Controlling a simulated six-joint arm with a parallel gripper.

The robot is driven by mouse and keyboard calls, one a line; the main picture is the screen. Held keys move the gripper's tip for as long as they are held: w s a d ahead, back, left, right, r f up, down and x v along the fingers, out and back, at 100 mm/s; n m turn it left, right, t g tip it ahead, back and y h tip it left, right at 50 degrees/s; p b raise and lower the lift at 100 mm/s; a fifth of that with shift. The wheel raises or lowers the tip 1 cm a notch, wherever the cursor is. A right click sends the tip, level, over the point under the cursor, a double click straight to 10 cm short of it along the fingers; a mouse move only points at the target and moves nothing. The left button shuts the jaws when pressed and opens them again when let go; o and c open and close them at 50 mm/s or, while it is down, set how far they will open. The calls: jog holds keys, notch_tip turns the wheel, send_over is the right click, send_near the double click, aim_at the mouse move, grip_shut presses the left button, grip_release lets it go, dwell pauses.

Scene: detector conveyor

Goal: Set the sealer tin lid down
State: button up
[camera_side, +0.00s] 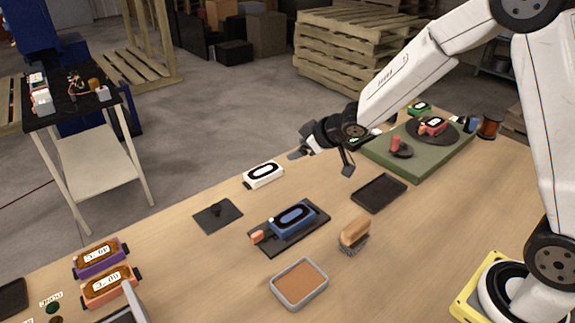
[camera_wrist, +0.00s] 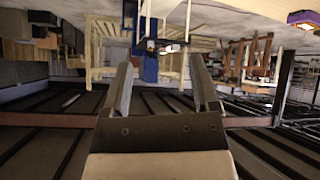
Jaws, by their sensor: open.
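A dark, flat, square piece with a small raised knob (camera_side: 213,216) lies flat on the table at left of centre in the side view. It looks like the tin lid, though I cannot be certain. An open rectangular tin (camera_side: 284,298) with brown contents stands near the front middle. My gripper (camera_side: 325,161) is above the table's back edge, up and to the right of the knobbed piece and apart from it. It is open and empty. In the wrist view, the fingers (camera_wrist: 158,88) are spread with nothing between them; neither the knobbed piece nor the tin shows there.
A white device (camera_side: 263,174) is below and left of my gripper. A blue device (camera_side: 294,218) sits on a black tray (camera_side: 262,238) near a brush (camera_side: 355,233). An empty dark tray (camera_side: 379,193) and a green board (camera_side: 440,158) are to the right. Purple and orange devices stand left.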

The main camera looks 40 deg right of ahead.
jog(key=s+d+f+m+g+h, duration=0.1)
jog(key=s+m+g, duration=0.3)
jog(key=s, duration=1.9)
jog(key=f+g+h, duration=0.1)
jog(key=g, duration=0.1)
jog(key=shift+s+d+f+m+g, duration=0.15)
jog(key=shift+s+d+m+g, duration=0.1)
jog(key=shift+m+g, duration=0.15)
